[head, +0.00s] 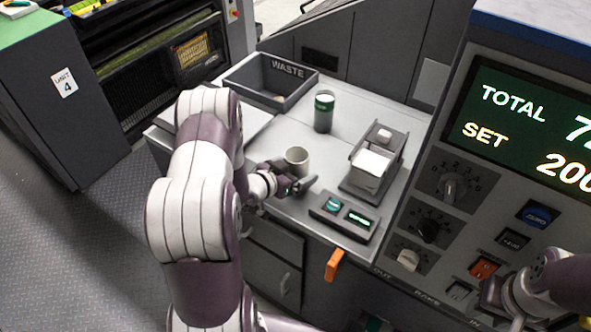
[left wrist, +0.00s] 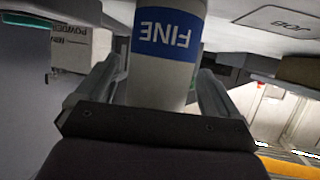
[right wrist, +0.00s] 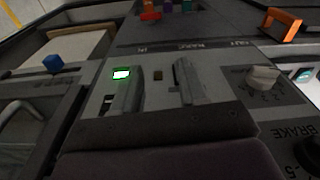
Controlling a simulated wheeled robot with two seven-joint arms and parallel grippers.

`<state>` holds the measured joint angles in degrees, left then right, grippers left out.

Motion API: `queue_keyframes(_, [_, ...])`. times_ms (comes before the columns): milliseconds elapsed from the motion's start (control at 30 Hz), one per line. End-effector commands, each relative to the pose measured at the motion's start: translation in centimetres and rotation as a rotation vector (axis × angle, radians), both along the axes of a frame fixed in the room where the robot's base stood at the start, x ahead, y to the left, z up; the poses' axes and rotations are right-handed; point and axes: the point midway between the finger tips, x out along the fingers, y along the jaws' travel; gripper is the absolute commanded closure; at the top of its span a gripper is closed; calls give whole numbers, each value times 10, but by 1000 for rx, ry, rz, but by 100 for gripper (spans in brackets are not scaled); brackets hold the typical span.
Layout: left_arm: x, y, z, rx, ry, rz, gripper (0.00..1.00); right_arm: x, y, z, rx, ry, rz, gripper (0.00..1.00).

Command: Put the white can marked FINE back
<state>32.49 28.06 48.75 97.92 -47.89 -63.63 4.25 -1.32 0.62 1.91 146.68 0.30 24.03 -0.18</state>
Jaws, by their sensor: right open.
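The white can marked FINE, with a blue label band (left wrist: 168,36), is between the fingers of my left gripper (left wrist: 155,95) in the left wrist view. Both fingers lie close along its sides, and the gripper appears shut on it. The label reads upside down there.
A green can (head: 323,113) stands behind on the counter (head: 262,150). A grey bin marked WASTE (head: 288,67) is at the back left. A plate marked JOB (left wrist: 285,20) shows in the left wrist view.

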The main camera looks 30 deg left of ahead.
Motion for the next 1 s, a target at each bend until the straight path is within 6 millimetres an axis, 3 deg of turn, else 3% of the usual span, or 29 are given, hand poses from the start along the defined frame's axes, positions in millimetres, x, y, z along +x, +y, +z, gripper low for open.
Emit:
queue_keyframes(267, [-4, 2, 6, 0, 1, 1, 5, 0, 0, 3, 0, 0, 0, 57])
queue_keyframes(600, [-76, 20, 36, 0, 0, 5, 5, 0, 0, -5, 0, 0, 0, 57])
queue_keyframes(800, [-103, 26, 48, 1, 0, 3, 5, 0, 0, -5, 0, 0, 0, 57])
queue_keyframes(900, [-101, 26, 50, 38, 48, 7, 5, 0, 0, -5, 0, 0, 0, 57])
queue_keyframes(1000, [-86, 22, 50, 153, 229, 54, 5, 0, 0, -5, 0, 0, 0, 57])
